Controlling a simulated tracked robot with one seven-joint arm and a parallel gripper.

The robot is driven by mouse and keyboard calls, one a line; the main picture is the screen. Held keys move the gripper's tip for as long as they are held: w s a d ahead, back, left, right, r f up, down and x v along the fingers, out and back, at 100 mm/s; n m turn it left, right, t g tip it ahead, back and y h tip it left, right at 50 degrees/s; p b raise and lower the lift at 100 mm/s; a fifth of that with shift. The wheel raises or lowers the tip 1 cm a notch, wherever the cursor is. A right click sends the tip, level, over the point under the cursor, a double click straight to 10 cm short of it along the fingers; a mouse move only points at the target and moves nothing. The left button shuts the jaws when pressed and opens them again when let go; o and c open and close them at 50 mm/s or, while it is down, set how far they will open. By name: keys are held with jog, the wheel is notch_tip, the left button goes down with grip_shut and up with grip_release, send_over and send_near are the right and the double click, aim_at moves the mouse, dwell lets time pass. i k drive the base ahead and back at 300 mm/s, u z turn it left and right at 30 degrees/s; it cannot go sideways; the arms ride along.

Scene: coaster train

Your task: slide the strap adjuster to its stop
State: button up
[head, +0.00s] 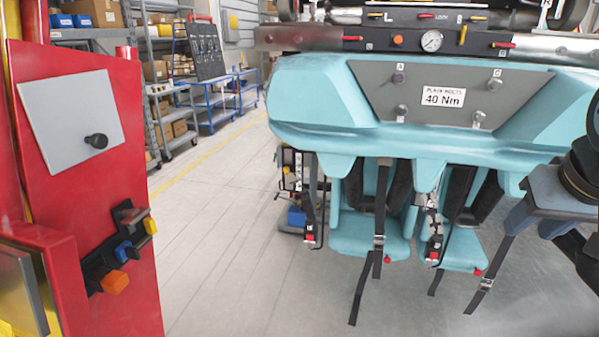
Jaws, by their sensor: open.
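Black straps hang below the upside-down-looking turquoise seats. One strap has a metal adjuster (379,241) partway down, with a loose tail below it. Another strap at the right has a metal adjuster (486,283) near its lower end. I cannot tell which adjuster the task means, or where its stop is. My gripper (532,228) is at the right edge, blue-grey, open and seemingly empty. It shows above and to the right of the right-hand adjuster and appears apart from it; part of it is cut off by the frame.
The turquoise car body (310,100) with a grey bolt plate (440,117) overhangs the straps. Red buckles (432,254) hang among them. A red cabinet (95,180) with knobs stands close at the left. The grey floor (220,240) between is clear; shelves and carts stand behind.

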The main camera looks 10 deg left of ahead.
aim_at(286, 167)
jog(key=u, duration=0.5)
jog(key=k, duration=1.3)
jog(key=z, duration=0.2)
jog(key=i, duration=2.1)
jog(key=u, duration=0.8)
jog(key=k, duration=0.9)
